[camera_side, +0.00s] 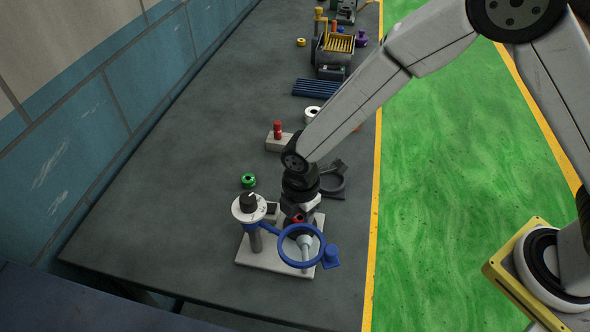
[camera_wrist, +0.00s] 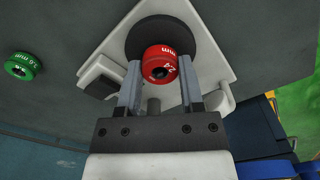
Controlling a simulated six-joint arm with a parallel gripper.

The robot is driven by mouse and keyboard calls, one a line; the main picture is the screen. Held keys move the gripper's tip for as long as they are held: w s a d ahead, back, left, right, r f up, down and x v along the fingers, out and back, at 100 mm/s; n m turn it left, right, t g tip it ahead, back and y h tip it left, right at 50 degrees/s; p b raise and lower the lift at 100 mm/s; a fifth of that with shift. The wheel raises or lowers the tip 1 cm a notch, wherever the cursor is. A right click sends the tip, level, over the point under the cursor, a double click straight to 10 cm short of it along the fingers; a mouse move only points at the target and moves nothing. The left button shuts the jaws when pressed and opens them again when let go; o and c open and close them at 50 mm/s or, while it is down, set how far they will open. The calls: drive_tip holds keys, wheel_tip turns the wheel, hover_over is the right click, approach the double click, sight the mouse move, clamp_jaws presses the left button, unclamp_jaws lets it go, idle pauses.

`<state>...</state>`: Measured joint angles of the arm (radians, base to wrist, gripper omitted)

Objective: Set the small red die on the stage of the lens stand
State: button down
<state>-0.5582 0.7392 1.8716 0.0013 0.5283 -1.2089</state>
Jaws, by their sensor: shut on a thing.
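My gripper (camera_side: 300,211) is shut on the small red die (camera_side: 297,218), a short red cylinder with a hole. In the wrist view my gripper (camera_wrist: 160,68) has one finger on each side of the die (camera_wrist: 162,54), whose marked face looks at the camera. The lens stand (camera_side: 250,256) has a white base, a post with a dial and a blue ring (camera_side: 281,248) on an arm. Its round dark stage (camera_wrist: 155,23) lies behind the die in the wrist view. I cannot tell whether die and stage touch. In the side view the gripper and ring partly hide this spot.
A green die (camera_side: 249,181) lies on the bench left of my gripper, also in the wrist view (camera_wrist: 20,66). A dark bracket (camera_side: 333,178) and a block with a red peg (camera_side: 278,137) stand behind. The blue ring is close to my gripper. The bench's left side is clear.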

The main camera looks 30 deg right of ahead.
sight(301, 217)
drive_tip(key=shift+f, duration=0.15)
drive_tip(key=shift+c, duration=1.2)
unclamp_jaws()
wheel_tip(301, 217, up, 12)
drive_tip(key=shift+r, duration=0.2)
drive_tip(key=shift+d, duration=0.15)
drive_tip(key=s+d+m+t, duration=0.1)
drive_tip(key=s+d+m, duration=0.3)
drive_tip(key=d+m, duration=0.6)
drive_tip(key=s+d+m+t, duration=0.1)
drive_tip(key=s+d+m, duration=0.3)
drive_tip(key=d+m, duration=0.6)
drive_tip(key=shift+s+d+f+t, duration=0.2)
drive_tip(key=shift+s+d+t, duration=0.15)
drive_tip(key=shift+d, duration=1)
